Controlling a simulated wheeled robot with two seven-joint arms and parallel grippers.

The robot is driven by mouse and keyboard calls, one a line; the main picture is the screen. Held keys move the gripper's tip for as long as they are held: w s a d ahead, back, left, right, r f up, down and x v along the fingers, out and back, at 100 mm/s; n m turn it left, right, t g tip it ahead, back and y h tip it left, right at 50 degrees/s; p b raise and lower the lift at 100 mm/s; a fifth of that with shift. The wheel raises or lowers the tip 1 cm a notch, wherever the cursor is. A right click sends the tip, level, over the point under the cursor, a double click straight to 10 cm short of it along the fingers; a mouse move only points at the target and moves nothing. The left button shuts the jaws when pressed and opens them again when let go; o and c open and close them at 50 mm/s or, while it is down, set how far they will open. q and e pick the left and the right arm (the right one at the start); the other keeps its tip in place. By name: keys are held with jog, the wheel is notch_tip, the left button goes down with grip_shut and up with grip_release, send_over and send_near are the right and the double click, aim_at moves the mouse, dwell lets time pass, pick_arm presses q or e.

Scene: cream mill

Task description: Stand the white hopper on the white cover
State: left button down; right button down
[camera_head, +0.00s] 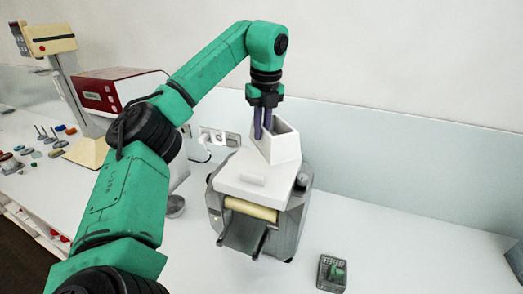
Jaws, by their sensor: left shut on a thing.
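The white hopper (286,146) is an open-topped, tapered box. It is at the upper right part of the white cover (243,184), slightly tilted in the picture. My left gripper (263,134) points down and is shut on the wall of the white hopper, with one dark finger inside its mouth. The white cover lies on top of the grey mill. The hopper's lower edge overlaps the cover in the picture; I cannot tell whether they touch. My right gripper is not in view.
The grey mill (291,226) has a cream roller and a front chute and stands on the white table (400,250). A small dark box with a green part (332,272) lies at front right. A red-and-white machine (105,90) stands behind my left arm. The right table is mostly clear.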

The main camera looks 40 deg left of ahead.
aim_at(262, 150)
pick_arm(q)
notch_tip(262, 150, down, 2)
jog(key=shift+f, duration=0.2)
jog(key=shift+w+f, duration=0.15)
jog(key=shift+f, duration=0.2)
notch_tip(262, 150, down, 3)
jog(key=shift+f, duration=0.2)
jog(key=c, duration=0.9)
grip_release()
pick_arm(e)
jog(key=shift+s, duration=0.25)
pick_arm(q)
jog(key=shift+r, duration=0.1)
